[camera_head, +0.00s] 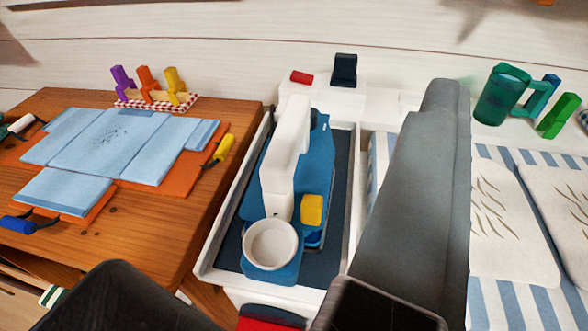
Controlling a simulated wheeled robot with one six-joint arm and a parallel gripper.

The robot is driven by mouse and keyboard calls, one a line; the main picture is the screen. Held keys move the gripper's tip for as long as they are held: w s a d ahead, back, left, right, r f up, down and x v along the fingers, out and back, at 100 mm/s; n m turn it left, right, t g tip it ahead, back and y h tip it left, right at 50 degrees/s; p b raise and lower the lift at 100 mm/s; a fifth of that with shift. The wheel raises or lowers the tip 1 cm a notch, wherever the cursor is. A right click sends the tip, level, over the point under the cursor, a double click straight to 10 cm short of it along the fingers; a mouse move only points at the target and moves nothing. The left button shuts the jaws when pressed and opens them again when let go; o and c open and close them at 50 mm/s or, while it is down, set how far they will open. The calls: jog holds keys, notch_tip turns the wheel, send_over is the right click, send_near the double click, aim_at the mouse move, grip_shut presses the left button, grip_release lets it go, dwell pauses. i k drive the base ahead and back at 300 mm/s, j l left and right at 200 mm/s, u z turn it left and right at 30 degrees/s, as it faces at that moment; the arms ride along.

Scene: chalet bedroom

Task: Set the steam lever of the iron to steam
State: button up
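The iron (278,200) is blue with a white handle and stands in a white-rimmed tray (207,258) with a dark bed, in the middle of the view. A round white cup-like part (270,243) is at its near end. A small yellow part (312,210) is on its right side, beside the handle; I cannot tell whether this is the steam lever, or how it is set. My gripper (245,290) shows as two dark parts at the lower edge, wide apart, at the near side of the iron. It looks open, with nothing held between the parts, and does not touch the iron.
A wooden table (230,130) at left bears folded blue cloth (115,140) and purple, orange and yellow pegs. A long grey piece (420,190) rises right of the tray and hides part of the striped surface. A green mug (500,95) stands behind at right.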

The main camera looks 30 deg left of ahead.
aim_at(311, 205)
jog(key=k+l, duration=0.3)
jog(key=k, duration=0.2)
jog(key=k+l, duration=0.3)
jog(key=k, duration=0.2)
